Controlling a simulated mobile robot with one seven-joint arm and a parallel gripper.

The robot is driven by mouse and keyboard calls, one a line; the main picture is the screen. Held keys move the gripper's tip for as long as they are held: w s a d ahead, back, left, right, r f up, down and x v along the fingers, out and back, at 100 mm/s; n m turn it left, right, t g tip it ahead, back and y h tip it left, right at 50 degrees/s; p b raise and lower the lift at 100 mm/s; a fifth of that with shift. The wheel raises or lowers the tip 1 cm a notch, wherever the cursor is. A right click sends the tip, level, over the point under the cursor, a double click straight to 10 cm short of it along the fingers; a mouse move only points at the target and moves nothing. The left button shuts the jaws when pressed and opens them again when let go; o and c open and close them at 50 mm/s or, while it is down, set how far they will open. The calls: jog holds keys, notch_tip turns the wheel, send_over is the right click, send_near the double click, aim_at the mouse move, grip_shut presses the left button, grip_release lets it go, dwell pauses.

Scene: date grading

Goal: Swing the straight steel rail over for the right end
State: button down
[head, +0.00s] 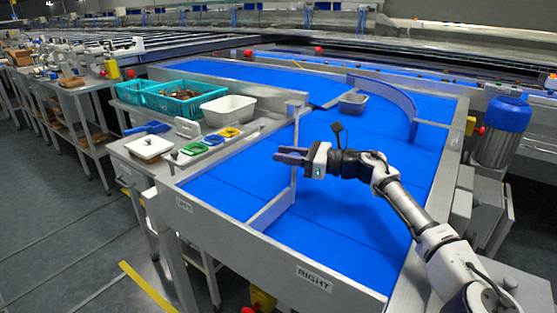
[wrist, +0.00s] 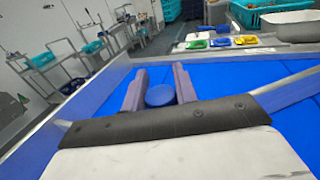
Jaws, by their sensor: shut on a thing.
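The straight steel rail (head: 272,211) stands on edge on the blue belt (head: 340,215). Its near end lies close to the front wall, between the LEFT label (head: 183,206) and the RIGHT label (head: 314,278). My gripper (head: 279,155) is over the rail's line and hides part of it in the head view. In the wrist view, a round blue knob (wrist: 160,95) sits between the two fingers of my gripper (wrist: 157,76), which is shut on it. The rail (wrist: 287,89) passes behind the gripper's body there. How the knob joins the rail is hidden.
Green crates (head: 172,100), a white tub (head: 228,110) and coloured scoops (head: 214,139) stand on the left side shelf. The belt towards the RIGHT label is bare.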

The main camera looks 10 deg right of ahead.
jog(key=shift+s+d+g+b, duration=0.25)
jog(key=shift+d+g+b, duration=0.05)
jog(key=shift+d, duration=0.5)
jog(key=shift+d, duration=0.2)
jog(key=c, duration=1.4)
grip_release()
jog(key=shift+d, duration=0.1)
jog(key=shift+c, duration=0.2)
jog(key=shift+o, duration=1.2)
jog(key=shift+s+d, duration=0.1)
jog(key=shift+d, duration=0.05)
jog(key=shift+o, duration=0.5)
jog(key=shift+a, duration=0.2)
